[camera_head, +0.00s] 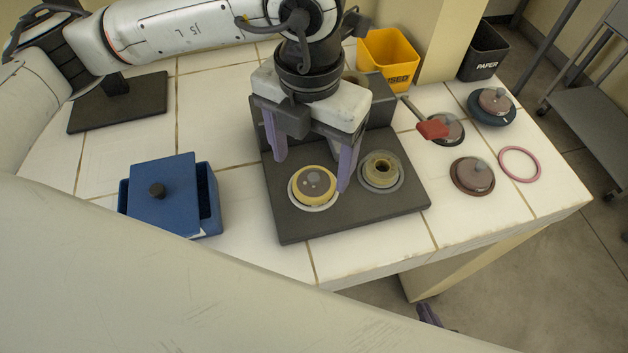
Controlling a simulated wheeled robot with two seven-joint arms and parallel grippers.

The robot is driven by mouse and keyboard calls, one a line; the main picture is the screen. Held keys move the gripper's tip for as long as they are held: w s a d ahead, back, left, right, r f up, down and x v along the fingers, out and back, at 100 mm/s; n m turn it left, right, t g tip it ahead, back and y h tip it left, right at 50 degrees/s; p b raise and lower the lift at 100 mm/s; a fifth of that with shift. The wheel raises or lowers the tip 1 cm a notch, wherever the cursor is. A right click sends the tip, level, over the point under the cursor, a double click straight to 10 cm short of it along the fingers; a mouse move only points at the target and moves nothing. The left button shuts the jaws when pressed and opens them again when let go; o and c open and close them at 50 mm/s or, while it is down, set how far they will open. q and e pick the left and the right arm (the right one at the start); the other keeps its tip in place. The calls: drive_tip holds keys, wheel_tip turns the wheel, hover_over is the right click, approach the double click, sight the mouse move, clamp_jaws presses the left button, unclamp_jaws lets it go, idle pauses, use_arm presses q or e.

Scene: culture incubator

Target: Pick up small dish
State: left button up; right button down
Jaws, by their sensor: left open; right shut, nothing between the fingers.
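A small round yellow dish (306,180) with a greyish top sits on a pale ring on the dark grey incubator plate (300,226). A second round piece (380,182), tan with a dark opening, sits on a pale ring to its right. My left gripper (311,174) has purple fingers spread apart and pointing down over the plate. One finger is to the left of the yellow dish; the other overlaps its right edge in view. I cannot tell whether they touch it. My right gripper (428,315) shows only as purple fingertips below the table's front edge.
A blue box (211,208) with a tilted lid (165,192) stands left. Lidded dishes (472,175), a red-handled tool (432,129) and a pink ring (519,164) lie right. Yellow (388,58) and black (484,52) bins stand behind. My pale arm covers the foreground.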

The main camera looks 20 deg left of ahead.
sight(313, 177)
use_arm(q)
wheel_tip(313, 177, down, 5)
drive_tip(key=shift+w+d+r+p, duration=0.1)
drive_tip(key=shift+w+d+p, duration=0.05)
drive_tip(key=shift+p, duration=0.25)
drive_tip(key=shift+r, duration=0.1)
drive_tip(key=c, duration=1.2)
